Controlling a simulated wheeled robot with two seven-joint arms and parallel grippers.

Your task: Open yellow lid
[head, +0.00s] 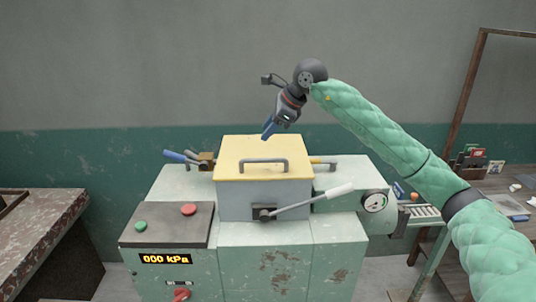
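The yellow lid (240,146) lies flat and closed on a grey box (235,199) in the middle of the pale green machine. A grey bar handle (264,162) is fixed near the lid's front edge. My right gripper (267,132) hangs above the back part of the lid, blue fingertips pointing down, apart from the handle. I see the fingers nearly edge-on, so their opening is unclear, and no object shows in them. A lever with a white grip (339,191) sits at the box's front, angled up to the right. My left gripper is out of view.
A control panel (168,224) has green and red buttons; the display (165,259) reads 000 kPa. A gauge (375,202) is at right. Benches flank the machine.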

